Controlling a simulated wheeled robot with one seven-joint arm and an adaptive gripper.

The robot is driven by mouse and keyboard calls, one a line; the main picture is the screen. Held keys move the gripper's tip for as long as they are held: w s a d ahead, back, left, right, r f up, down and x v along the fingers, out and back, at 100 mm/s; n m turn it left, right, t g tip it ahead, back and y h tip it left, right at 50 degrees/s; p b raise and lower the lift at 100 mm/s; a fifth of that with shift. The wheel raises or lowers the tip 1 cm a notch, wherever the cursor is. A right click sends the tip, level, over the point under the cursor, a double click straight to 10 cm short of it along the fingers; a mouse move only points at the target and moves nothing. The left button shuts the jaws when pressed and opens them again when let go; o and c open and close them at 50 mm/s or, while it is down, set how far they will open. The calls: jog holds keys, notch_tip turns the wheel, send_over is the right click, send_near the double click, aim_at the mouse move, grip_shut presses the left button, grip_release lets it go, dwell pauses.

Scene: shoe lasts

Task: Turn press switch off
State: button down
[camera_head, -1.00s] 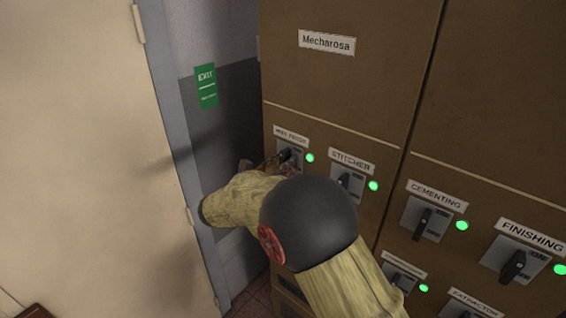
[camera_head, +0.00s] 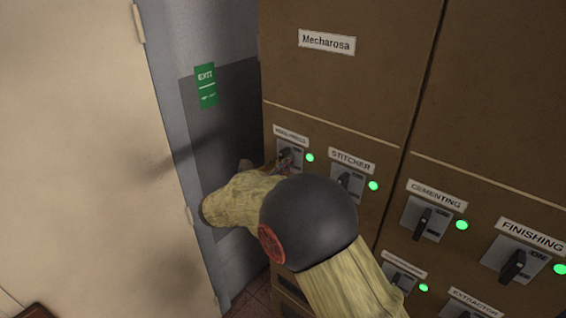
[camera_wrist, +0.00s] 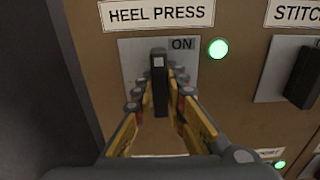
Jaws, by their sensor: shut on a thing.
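The press switch is a black upright handle (camera_wrist: 159,85) on a grey plate (camera_wrist: 130,52) under the label HEEL PRESS (camera_wrist: 157,14) in the wrist view. The word ON shows at the plate's upper right, and the lamp (camera_wrist: 218,48) beside it glows green. My gripper (camera_wrist: 160,88) has a finger on each side of the handle and is shut on it. In the head view the switch plate (camera_head: 290,154) is at the cabinet's left edge, with my arm partly in front of it.
The STITCHER switch (camera_head: 346,181) is just to the right, with CEMENTING (camera_head: 423,224) and FINISHING (camera_head: 512,266) switches further right. Their lamps are green. A grey wall with a green EXIT sign (camera_head: 206,86) and a pale door (camera_head: 80,140) stand to the left.

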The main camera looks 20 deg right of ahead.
jog(key=shift+m+b, duration=0.3)
jog(key=shift+b, duration=0.15)
jog(key=m+b, duration=0.1)
jog(key=b, duration=0.1)
jog(key=m+b, duration=0.2)
jog(key=shift+f+b, duration=0.25)
jog(key=shift+b, duration=0.15)
jog(key=m+b, duration=0.5)
jog(key=b, duration=0.1)
jog(key=m+b, duration=0.5)
jog(key=b, duration=0.3)
jog(key=shift+f, duration=0.1)
jog(key=m+b, duration=0.4)
jog(key=b, duration=0.1)
jog(key=shift+r+m+b, duration=0.25)
jog(key=shift+m+b, duration=0.05)
jog(key=c, duration=1.8)
grip_release()
